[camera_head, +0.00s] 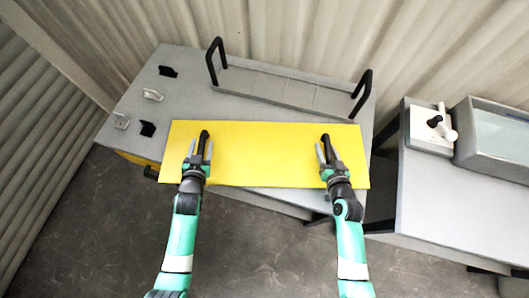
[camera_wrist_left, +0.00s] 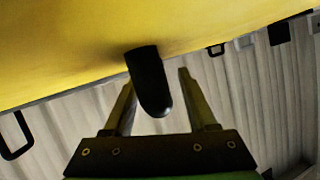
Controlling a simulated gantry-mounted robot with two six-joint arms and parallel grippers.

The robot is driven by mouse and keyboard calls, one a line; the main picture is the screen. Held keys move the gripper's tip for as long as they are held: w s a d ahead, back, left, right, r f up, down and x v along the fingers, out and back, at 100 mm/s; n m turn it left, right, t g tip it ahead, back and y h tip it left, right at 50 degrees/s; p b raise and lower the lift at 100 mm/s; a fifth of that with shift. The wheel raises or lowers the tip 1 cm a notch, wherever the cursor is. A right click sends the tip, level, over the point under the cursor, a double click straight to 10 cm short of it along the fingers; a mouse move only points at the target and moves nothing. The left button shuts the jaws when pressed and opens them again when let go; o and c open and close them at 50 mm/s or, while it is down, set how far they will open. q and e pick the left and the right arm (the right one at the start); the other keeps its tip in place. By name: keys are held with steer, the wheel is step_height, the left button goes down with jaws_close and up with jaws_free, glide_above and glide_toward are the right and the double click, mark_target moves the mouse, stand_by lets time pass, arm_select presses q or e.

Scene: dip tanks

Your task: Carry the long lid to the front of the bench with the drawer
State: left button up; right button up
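The long lid is a flat yellow panel (camera_head: 265,150) with a black handle near each end. It lies over the front part of the grey bench, its right end reaching past the bench edge. The left handle (camera_head: 204,137) shows between the fingers of my left gripper (camera_head: 199,150), which is open with a gap beside the handle. In the left wrist view the lid (camera_wrist_left: 70,40) fills the top, and the handle (camera_wrist_left: 148,82) hangs between the spread fingers of the gripper (camera_wrist_left: 156,82). My right gripper (camera_head: 328,153) looks open around the right handle (camera_head: 327,143); its right finger is unclear.
Behind the lid, a long grey tray (camera_head: 285,92) with two tall black handles stands on the bench (camera_head: 140,85). Small black and grey brackets (camera_head: 152,95) sit at the bench's left. A black drawer handle (camera_head: 151,173) shows at the front left. A second bench (camera_head: 440,195) stands right.

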arm_select(q)
steer(key=v, duration=1.2)
steer(key=shift+r, duration=0.1)
arm_select(e)
steer(key=v, duration=1.2)
steer(key=shift+s, duration=0.1)
